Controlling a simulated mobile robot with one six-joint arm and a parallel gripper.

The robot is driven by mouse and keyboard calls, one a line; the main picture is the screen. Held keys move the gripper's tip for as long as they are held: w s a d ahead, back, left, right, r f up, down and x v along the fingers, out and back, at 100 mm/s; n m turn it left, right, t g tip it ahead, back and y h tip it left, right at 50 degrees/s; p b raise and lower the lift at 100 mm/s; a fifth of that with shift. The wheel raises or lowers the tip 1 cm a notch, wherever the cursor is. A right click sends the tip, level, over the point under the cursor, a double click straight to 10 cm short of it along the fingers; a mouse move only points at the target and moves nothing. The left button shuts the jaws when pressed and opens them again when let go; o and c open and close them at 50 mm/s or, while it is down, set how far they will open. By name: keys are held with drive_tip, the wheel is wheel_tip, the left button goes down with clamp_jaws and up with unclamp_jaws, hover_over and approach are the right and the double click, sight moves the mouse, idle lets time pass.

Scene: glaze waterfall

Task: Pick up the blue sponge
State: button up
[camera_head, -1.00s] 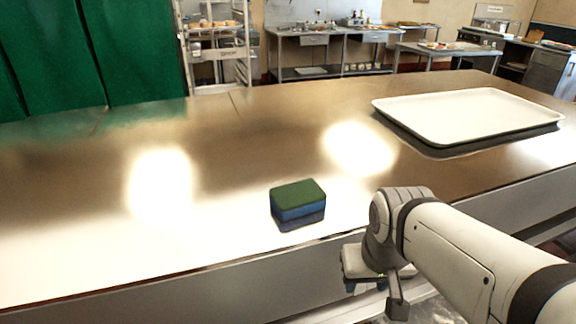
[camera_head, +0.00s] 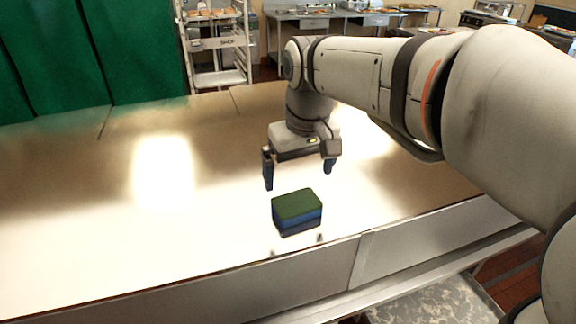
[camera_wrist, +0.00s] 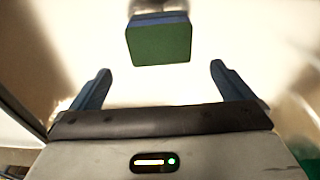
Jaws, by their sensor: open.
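The blue sponge (camera_head: 297,212) lies on the shiny metal counter near its front edge, with a green top layer and blue sides. My gripper (camera_head: 299,180) is above the sponge in the head view, its two dark fingers spread wide and empty. In the wrist view the sponge (camera_wrist: 160,42) shows at the top centre, beyond the line of the open fingers (camera_wrist: 160,80). The fingers do not touch it.
The metal counter (camera_head: 80,230) is bare to the left of the sponge. Its front edge runs close to the sponge. My arm covers the right side of the counter. A wheeled rack (camera_head: 215,45) and work tables (camera_head: 345,20) stand behind.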

sight(297, 202)
drive_tip(key=shift+w+a+f, duration=0.1)
drive_tip(key=shift+a+f, duration=0.05)
drive_tip(key=shift+f, duration=0.1)
drive_tip(key=f+p, duration=0.1)
drive_tip(key=f, duration=0.6)
drive_tip(key=shift+w, duration=0.2)
drive_tip(key=shift+c, duration=0.2)
drive_tip(key=c, duration=0.8)
